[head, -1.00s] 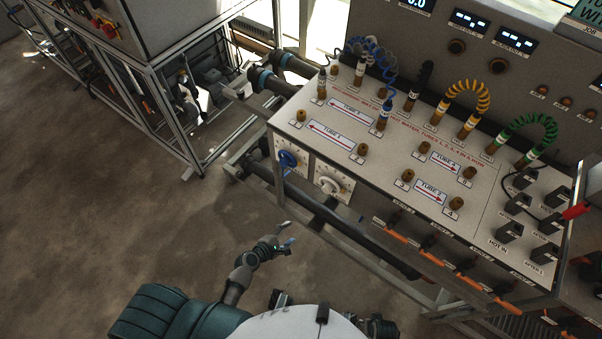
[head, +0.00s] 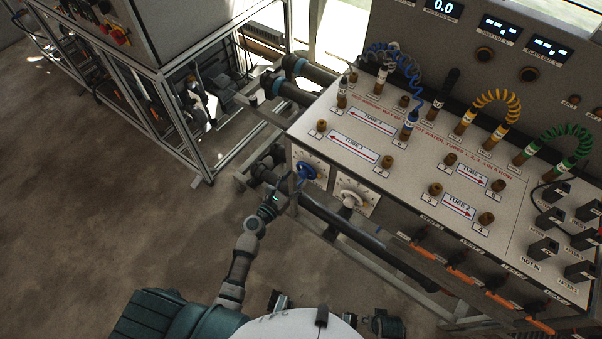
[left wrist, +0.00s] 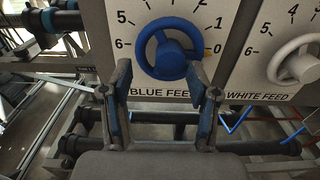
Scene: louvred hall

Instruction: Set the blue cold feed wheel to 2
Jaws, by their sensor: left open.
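The blue feed wheel (left wrist: 165,67) is a blue ring with spokes on a white dial plate. The scale around it runs from 6 at the left over the top to 0 at the right. The wheel also shows small in the head view (head: 306,171), on the front of the bench. My left gripper (left wrist: 159,68) is open and empty, with one finger to each side of the lower part of the wheel. In the head view my left gripper (head: 284,191) is just below the wheel. My right gripper is not seen.
The white feed wheel (left wrist: 294,60) sits close by on the right with its own dial. Dark pipes and frame bars (head: 350,232) run below the dials. The bench top (head: 400,180) carries hose plugs and labels. Open floor (head: 120,220) lies to the left.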

